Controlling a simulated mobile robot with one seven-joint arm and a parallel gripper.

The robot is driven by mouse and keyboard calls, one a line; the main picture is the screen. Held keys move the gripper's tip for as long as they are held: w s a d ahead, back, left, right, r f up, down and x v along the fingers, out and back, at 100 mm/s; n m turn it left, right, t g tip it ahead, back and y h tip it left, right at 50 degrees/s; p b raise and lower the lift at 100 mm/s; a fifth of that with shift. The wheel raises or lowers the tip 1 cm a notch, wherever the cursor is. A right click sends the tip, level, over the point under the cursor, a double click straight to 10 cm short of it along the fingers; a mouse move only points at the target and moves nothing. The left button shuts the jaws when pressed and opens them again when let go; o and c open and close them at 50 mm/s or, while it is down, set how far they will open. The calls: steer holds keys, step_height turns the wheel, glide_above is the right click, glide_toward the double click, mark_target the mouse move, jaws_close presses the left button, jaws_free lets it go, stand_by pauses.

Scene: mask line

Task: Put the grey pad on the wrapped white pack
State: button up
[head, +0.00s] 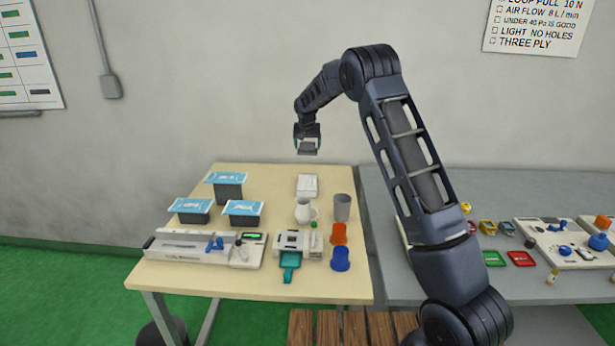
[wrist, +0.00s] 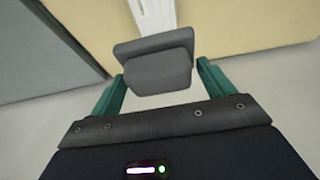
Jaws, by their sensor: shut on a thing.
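The grey pad (wrist: 158,65) is a dark grey block with a wider plate on one side, held between the two teal fingers of my gripper (wrist: 160,82). In the head view my gripper (head: 307,138) holds the pad (head: 307,147) high above the back of the cream table. The wrapped white pack (head: 307,182) lies flat near the table's back edge, below the gripper in the picture. A white piece of it shows at the top edge of the wrist view (wrist: 154,13), beyond the pad and apart from it.
On the cream table (head: 270,283) stand a white jug (head: 304,210), a grey cup (head: 342,207), orange and blue cups, a teal-trayed device and a long white instrument (head: 190,250). Several blue-topped boxes (head: 243,209) stand left. A grey table (head: 500,187) with small items adjoins at right.

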step_height(320, 180, down, 15)
steer(key=shift+r, duration=0.15)
stand_by(0.4)
steer(key=o, duration=0.9)
steer(key=shift+o, duration=0.2)
steer(key=v, duration=1.2)
steer(key=s+d+r, duration=2.1)
steer(key=s+d, duration=0.1)
steer(key=d, duration=0.2)
steer(key=s+d, duration=0.3)
steer(key=s, duration=0.8)
steer(key=s+d+f, duration=0.1)
steer(key=s+d, duration=0.3)
steer(key=s, duration=0.6)
steer(key=s+d+f, duration=0.1)
steer(key=s+d, duration=0.3)
steer(key=s, duration=0.7)
steer(key=shift+s, duration=0.35)
